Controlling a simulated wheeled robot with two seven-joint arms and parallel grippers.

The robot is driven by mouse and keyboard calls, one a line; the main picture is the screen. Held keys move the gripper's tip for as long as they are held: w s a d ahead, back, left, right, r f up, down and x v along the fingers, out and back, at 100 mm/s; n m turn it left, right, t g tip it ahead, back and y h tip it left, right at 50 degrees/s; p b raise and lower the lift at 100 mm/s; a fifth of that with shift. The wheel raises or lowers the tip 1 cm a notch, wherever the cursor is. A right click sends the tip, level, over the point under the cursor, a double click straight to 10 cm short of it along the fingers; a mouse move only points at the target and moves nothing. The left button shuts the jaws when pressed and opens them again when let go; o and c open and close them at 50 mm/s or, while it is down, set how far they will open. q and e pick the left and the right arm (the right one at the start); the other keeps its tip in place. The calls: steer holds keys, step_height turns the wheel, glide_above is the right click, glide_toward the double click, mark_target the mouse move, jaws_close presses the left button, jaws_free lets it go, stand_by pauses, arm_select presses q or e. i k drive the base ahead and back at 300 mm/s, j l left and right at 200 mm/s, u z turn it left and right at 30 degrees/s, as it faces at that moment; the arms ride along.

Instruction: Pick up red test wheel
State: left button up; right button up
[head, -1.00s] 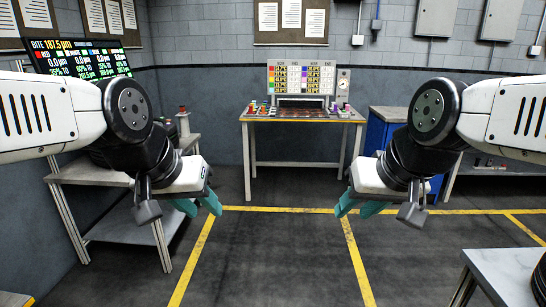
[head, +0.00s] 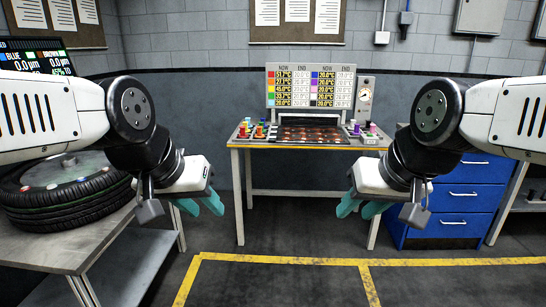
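The workbench (head: 312,147) with a display panel stands ahead. Small coloured pieces (head: 251,131) stand at its left end; red or orange, yellow and green show among them. They are too small to tell which is the red test wheel. Purple and pink pieces (head: 364,129) stand at its right end. My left gripper (head: 201,204) has teal fingers apart with nothing between them, in front of the bench's left side and well short of it. My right gripper (head: 360,208) is likewise open and empty, in front of the bench's right side.
A large black tyre (head: 65,212) lies on a table (head: 38,245) at the left, close to my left arm. A blue drawer cabinet (head: 462,200) stands right of the bench. The floor ahead, with yellow lines (head: 300,260), is clear.

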mark_target(242, 135)
steer(key=i, duration=2.1)
steer(key=i+u, duration=0.1)
steer(key=i, duration=0.7)
steer(key=i+l+u, duration=0.1)
steer(key=i, duration=0.7)
steer(key=l, duration=0.1)
